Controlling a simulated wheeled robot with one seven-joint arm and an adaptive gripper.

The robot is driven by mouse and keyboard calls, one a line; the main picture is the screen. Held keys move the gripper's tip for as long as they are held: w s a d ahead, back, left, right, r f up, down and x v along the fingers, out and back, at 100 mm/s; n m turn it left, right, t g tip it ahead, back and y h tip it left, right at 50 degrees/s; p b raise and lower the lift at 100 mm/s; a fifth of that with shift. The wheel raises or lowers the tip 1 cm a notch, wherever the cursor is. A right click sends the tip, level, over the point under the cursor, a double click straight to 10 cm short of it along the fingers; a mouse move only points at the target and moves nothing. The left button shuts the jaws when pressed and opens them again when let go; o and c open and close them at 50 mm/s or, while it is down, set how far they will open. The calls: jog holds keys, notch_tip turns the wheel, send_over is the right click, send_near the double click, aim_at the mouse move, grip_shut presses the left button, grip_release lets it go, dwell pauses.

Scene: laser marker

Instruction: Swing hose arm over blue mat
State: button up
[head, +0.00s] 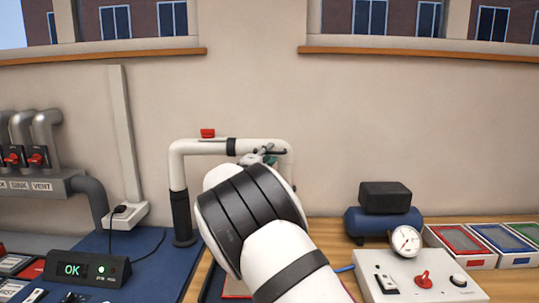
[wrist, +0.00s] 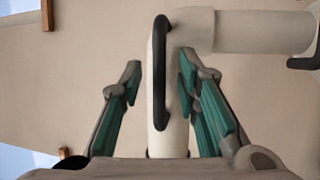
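The hose arm (head: 205,147) is a white pipe rising from a black-sleeved post (head: 182,215) at the blue mat's right side. Its horizontal part reaches right, then bends down behind my wrist, off the mat's right side. The blue mat (head: 150,270) lies on the bench at left. My gripper (head: 262,157) is at the hose arm's bend, largely hidden by my arm. In the wrist view my gripper (wrist: 160,78) is open, its green-padded fingers either side of the downward pipe (wrist: 158,138) and its black loop handle (wrist: 160,60). Finger contact is unclear.
A control box (head: 72,268) reading OK and a power strip (head: 125,215) with a cable are at left. A blue compressor (head: 383,224), a gauge panel (head: 418,278) and coloured trays (head: 462,240) stand at right. Grey pipework (head: 40,183) lines the left wall.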

jog(key=shift+w+d, duration=0.2)
jog(key=shift+w, duration=0.2)
jog(key=shift+r, duration=0.1)
grip_shut()
